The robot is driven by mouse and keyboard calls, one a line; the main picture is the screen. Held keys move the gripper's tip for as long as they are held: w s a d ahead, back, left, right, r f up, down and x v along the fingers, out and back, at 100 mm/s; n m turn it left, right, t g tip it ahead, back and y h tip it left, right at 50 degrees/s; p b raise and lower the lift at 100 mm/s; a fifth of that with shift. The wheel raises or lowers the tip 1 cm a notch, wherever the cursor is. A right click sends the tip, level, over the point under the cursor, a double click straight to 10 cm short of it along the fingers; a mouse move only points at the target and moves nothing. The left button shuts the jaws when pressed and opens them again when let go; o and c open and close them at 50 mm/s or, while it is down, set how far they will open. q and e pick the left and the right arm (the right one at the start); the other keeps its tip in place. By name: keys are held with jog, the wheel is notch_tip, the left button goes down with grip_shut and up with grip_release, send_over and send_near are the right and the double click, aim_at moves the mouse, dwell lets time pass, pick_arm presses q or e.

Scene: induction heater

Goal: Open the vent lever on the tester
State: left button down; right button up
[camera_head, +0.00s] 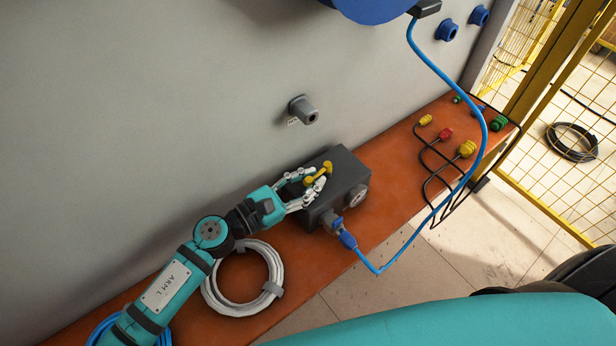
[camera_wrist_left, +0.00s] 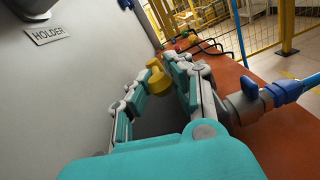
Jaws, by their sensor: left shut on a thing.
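The tester is a dark grey box (camera_head: 346,166) on the orange bench, with a round dial (camera_head: 357,195) on one side. Its vent lever is the yellow handle (camera_head: 327,167) on top. My left gripper (camera_head: 314,180) reaches over the box from the left, its fingers on either side of the yellow lever and shut on it. In the left wrist view, the lever (camera_wrist_left: 158,79) stands between the finger ends; the fingers hide part of the box. My right gripper is not in view.
A blue hose (camera_head: 378,268) joins the box at a blue connector (camera_head: 346,239). A coiled white cable (camera_head: 213,292) lies beside my left arm. A grey holder (camera_head: 304,110) sticks out of the wall above. Coloured plugs (camera_head: 466,149) with black cables lie at the bench's far end.

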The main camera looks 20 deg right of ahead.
aim_at(331, 198)
pick_arm(q)
jog(key=n+t, duration=0.1)
jog(key=s+n+t+y+p, duration=0.1)
jog(key=d+t+y+p, duration=0.1)
jog(key=t, duration=0.1)
jog(key=shift+s+r+n, duration=0.15)
jog(key=shift+s+n, duration=0.1)
jog(key=shift+n, duration=0.15)
jog(key=n+t+y, duration=0.1)
jog(key=d+n+t+y+p, duration=0.1)
jog(key=t, duration=0.1)
jog(key=shift+s+n+y, duration=0.3)
jog(key=shift+s+n, duration=0.1)
jog(key=shift+s+d+f+n+t+y, duration=0.1)
jog(key=shift+d+n+t+y, duration=0.1)
jog(key=shift+n+t+y, duration=0.25)
jog(key=shift+s+d+f+n+t+y, duration=0.1)
jog(key=shift+d+n+t+y, duration=0.1)
jog(key=shift+n+t+y, duration=0.25)
jog(key=shift+s+d+n+t+y+b, duration=0.1)
jog(key=shift+d+n+t+y+b, duration=0.15)
jog(key=shift+n+t+y, duration=0.55)
jog(key=shift+s+d+n+t+y+b, duration=0.15)
jog(key=shift+d+n+t+y, duration=0.2)
jog(key=shift+y, duration=0.75)
jog(key=shift+w, duration=0.1)
jog(key=c, duration=1.1)
grip_release()
jog(key=shift+a, duration=0.1)
